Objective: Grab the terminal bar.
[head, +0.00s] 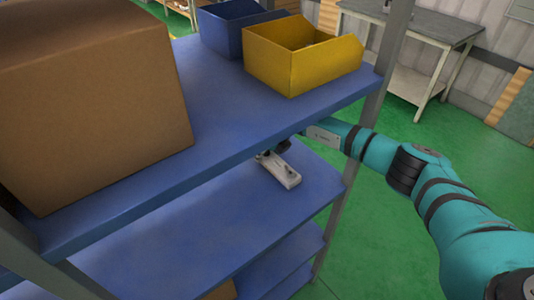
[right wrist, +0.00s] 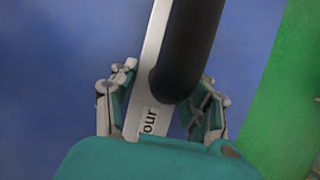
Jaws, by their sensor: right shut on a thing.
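The terminal bar (head: 280,170) shows in the head view as a short pale bar with a dark part at its far end, at the middle shelf level under the upper shelf's front edge. In the right wrist view the pale bar (right wrist: 155,45), with a black cylinder (right wrist: 192,45) along it and the letters "our", runs between the fingers. My right gripper (right wrist: 165,85) is shut on it, one finger on each side. In the head view this gripper is mostly hidden by the upper shelf edge. I cannot tell whether the bar touches the shelf. My left gripper is out of view.
The blue upper shelf (head: 225,120) lies above the bar and carries a large cardboard box (head: 95,100), a yellow bin (head: 290,70) and a blue bin (head: 228,28). The middle shelf (head: 225,230) looks mostly bare. A grey post (head: 375,90) stands close to my right arm.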

